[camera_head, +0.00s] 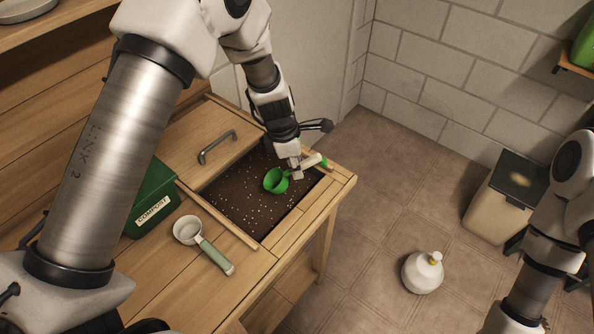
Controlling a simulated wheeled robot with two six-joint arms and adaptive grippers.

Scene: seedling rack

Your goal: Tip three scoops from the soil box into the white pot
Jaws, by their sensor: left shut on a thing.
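The soil box (235,212) is a recess in the wooden bench, filled with dark soil flecked with white. A green scoop (276,181) with a pale handle is over the soil at its right side. My left gripper (297,172) is shut on the scoop's handle and points down. I cannot tell whether the cup touches the soil or holds any, as its inside looks dark green. I see no white pot in this view. My right arm shows at the right edge, but its gripper is out of the picture.
A second scoop (188,230), white with a grey-green handle, lies on the bench in front of the box. A green compost box (152,200) stands to the left. A wooden lid with a handle (217,147) lies behind. A white jug (423,272) and lidded bin (497,205) stand on the floor.

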